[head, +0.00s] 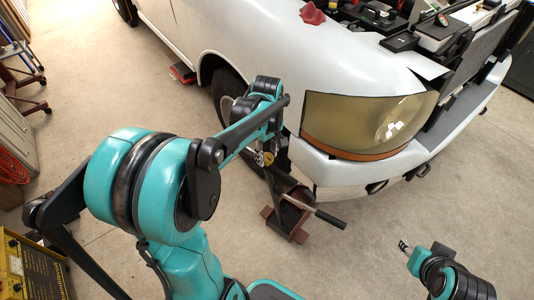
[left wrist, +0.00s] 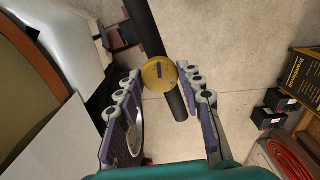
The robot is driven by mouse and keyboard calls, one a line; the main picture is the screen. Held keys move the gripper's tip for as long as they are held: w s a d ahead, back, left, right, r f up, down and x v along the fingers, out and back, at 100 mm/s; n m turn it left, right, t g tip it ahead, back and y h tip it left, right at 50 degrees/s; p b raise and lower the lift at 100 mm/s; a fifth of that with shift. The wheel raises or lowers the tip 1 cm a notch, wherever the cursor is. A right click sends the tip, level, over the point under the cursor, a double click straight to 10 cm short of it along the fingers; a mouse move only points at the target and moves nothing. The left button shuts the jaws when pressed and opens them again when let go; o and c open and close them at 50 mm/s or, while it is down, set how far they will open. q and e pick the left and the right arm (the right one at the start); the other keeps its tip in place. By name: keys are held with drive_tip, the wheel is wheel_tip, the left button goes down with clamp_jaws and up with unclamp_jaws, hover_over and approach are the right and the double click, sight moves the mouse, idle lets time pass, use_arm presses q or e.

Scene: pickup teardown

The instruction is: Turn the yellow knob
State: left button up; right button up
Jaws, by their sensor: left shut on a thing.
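The yellow knob (left wrist: 158,73) is round with a dark slot mark and sits against a black bar (left wrist: 148,28) in the left wrist view. It also shows as a small yellow spot in the head view (head: 265,159), partly hidden by my gripper. My left gripper (left wrist: 160,71) has one finger on each side of the knob and is shut on it; its fingers also show in the head view (head: 262,148). My right gripper (head: 404,246) is low at the right of the head view, far from the knob, and too small to read.
A dark red stand (head: 288,222) with a bar stands on the floor below the knob. The white pickup (head: 215,28) with its headlight (head: 365,122) is close behind and right. A yellow-and-black box (head: 30,270) is at lower left. Open floor lies left of the truck.

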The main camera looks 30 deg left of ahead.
use_arm(q)
drive_tip(key=shift+m, duration=0.3)
drive_tip(key=m+p, duration=0.1)
drive_tip(key=m, duration=0.2)
drive_tip(key=m+p, duration=0.1)
drive_tip(key=m, duration=0.2)
drive_tip(key=shift+m, duration=0.3)
drive_tip(key=m+p, duration=0.1)
drive_tip(key=m, duration=0.2)
drive_tip(key=shift+m, duration=0.3)
drive_tip(key=shift+m+p, duration=0.45)
drive_tip(key=shift+m, duration=1.45)
drive_tip(key=o, duration=1.2)
drive_tip(key=shift+c, duration=0.2)
